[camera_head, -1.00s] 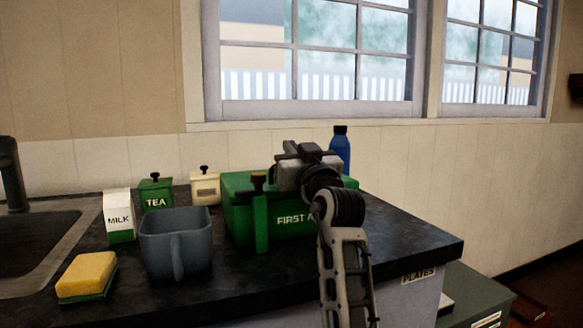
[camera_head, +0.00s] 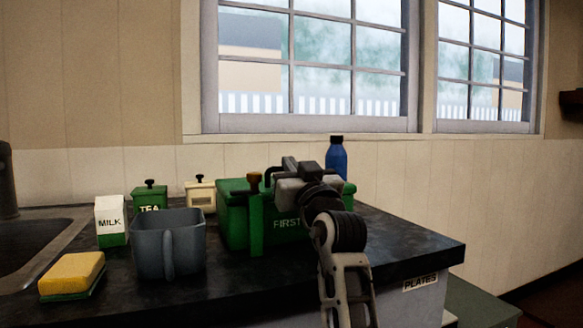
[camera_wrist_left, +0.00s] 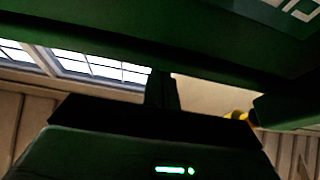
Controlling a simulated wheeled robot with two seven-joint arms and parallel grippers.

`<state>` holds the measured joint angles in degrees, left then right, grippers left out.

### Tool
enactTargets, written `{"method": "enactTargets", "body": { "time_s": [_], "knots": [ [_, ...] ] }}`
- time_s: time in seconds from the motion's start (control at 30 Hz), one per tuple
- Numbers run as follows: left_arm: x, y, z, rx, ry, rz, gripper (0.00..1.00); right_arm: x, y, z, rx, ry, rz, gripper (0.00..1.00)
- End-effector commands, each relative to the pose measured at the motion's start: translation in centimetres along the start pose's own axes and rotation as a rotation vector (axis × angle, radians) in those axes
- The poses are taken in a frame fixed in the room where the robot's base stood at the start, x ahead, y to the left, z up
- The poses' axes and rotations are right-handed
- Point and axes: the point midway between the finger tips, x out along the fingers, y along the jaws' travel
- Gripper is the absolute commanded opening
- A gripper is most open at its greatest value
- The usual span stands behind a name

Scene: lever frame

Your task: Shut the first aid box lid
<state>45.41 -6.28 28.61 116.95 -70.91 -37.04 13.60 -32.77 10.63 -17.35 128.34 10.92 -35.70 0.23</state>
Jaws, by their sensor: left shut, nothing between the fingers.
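The green first aid box (camera_head: 236,218) stands on the dark worktop in the head view, with white lettering on its front. A green upright with a brown knob (camera_head: 255,184) stands at its front left. My left gripper (camera_head: 284,176) is shut and empty at the box's upper front, just right of the knob. It hides part of the lettering and the box's right side. I cannot tell how far the lid is open. In the left wrist view, a green surface (camera_wrist_left: 215,35) with partial white lettering fills the top, close to the shut fingers (camera_wrist_left: 162,90). My right gripper is out of view.
A grey mug (camera_head: 168,243), a sponge (camera_head: 72,274), a milk carton (camera_head: 111,220), a tea tin (camera_head: 149,199) and a cream tin (camera_head: 200,195) stand left of the box. A blue bottle (camera_head: 336,158) stands behind it. The worktop (camera_head: 405,242) right of my arm is clear.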

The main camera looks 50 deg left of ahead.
Motion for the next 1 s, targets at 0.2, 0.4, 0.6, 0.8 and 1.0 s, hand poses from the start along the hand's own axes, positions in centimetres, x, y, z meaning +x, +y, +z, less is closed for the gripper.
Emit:
{"method": "enactTargets", "body": {
  "time_s": [0.2,0.4,0.6,0.8,1.0],
  "knots": [
    [0.6,0.1,-0.6,0.004,-0.014,0.000,0.00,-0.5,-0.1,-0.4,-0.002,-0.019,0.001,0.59],
    [2.4,0.1,-4.4,0.000,-0.003,0.001,0.00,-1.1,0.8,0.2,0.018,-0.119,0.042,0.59],
    [-3.3,0.1,-2.5,-0.001,-0.004,0.004,0.00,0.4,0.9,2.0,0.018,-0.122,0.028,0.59],
    [-6.6,0.0,-2.3,0.000,-0.002,0.002,0.00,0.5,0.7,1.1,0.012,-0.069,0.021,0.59],
    [-7.8,0.0,-2.4,0.000,0.000,0.001,0.00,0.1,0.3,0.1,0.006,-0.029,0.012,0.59]
  ]
}}
